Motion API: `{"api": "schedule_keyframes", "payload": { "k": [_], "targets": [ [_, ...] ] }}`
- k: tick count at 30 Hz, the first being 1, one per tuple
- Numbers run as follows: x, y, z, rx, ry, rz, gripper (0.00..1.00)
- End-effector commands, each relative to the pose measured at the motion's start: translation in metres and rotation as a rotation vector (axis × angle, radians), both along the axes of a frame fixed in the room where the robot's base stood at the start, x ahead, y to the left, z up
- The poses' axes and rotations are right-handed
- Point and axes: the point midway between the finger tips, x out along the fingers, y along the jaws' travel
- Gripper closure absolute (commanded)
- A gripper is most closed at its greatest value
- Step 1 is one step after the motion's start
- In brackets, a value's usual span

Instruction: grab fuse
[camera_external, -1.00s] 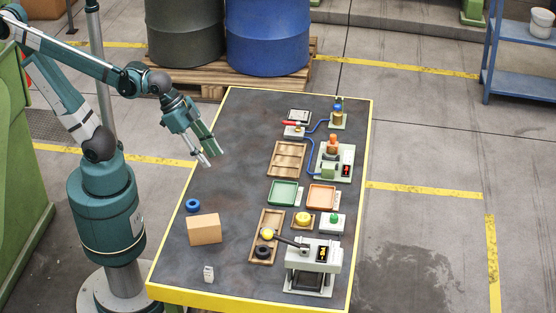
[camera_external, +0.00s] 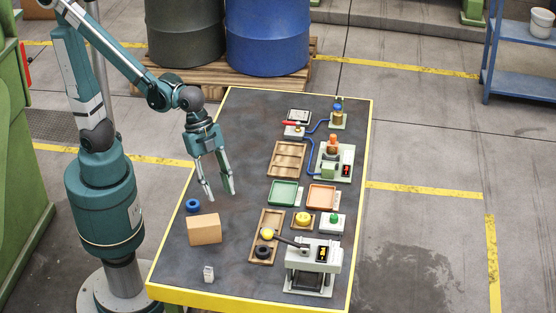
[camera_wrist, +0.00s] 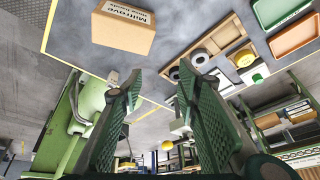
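I cannot tell for certain which thing is the fuse. A small whitish upright piece (camera_external: 208,273) with dark marks stands near the table's front edge and may be it. In the wrist view a small pale piece (camera_wrist: 112,77) beside the left fingertip looks like the same thing. My gripper (camera_external: 221,196) is open and empty, pointing down above the table, behind the cardboard box and well away from the whitish piece. In the wrist view my gripper (camera_wrist: 160,72) shows both fingers spread with nothing between them.
A cardboard box (camera_external: 204,229) stands between my gripper and the whitish piece, with a blue ring (camera_external: 193,205) behind it. A lever press (camera_external: 314,255), a wooden tray (camera_external: 278,219), a green tray (camera_external: 284,193) and an orange tray (camera_external: 321,196) fill the right side.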

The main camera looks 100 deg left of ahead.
Motion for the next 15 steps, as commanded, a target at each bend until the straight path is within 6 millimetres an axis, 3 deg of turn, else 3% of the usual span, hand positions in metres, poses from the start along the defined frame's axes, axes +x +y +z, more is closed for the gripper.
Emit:
{"api": "schedule_keyframes", "payload": {
  "k": [15],
  "targets": [
    [0.018,-0.089,-0.026,0.014,0.037,-0.343,0.67]
  ]
}}
